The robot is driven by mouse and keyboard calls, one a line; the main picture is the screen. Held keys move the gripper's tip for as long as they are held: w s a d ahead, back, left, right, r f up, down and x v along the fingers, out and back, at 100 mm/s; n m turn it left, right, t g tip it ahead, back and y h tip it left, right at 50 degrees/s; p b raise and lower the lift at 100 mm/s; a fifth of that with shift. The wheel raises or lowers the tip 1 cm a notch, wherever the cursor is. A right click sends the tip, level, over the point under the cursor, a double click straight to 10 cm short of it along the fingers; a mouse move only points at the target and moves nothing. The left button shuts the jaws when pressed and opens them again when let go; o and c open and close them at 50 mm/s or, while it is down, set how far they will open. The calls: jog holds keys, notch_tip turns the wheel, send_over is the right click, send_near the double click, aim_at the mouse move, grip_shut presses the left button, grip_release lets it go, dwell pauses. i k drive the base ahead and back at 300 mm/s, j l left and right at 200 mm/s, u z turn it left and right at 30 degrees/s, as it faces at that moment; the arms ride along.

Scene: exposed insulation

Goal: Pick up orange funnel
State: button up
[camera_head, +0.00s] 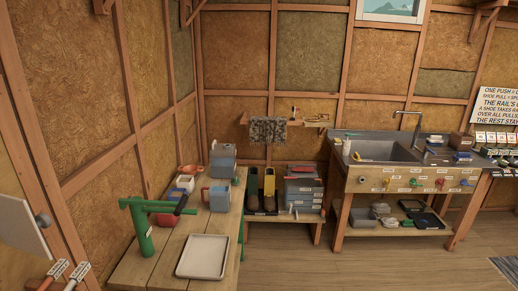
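A small orange item (189,169), which looks like the funnel, is at the far left end of the wooden workbench (163,265), close to the wall. It is small in the picture and its lower part is partly hidden by the containers in front of it, so I cannot tell how it rests. My gripper is not in view.
A green stand with a black handle (144,228) and a pale tray (203,256) occupy the near bench. A sink unit (380,151) stands right. The floor (380,268) is clear.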

aim_at(191, 169)
jog(key=i+z, duration=0.3)
jog(key=i, duration=1.35)
jog(key=i+u, duration=0.8)
jog(key=i+l+u, duration=0.15)
jog(key=u, duration=0.25)
jog(key=i+l+u, duration=0.3)
jog(key=u, duration=0.15)
jog(key=i, duration=0.05)
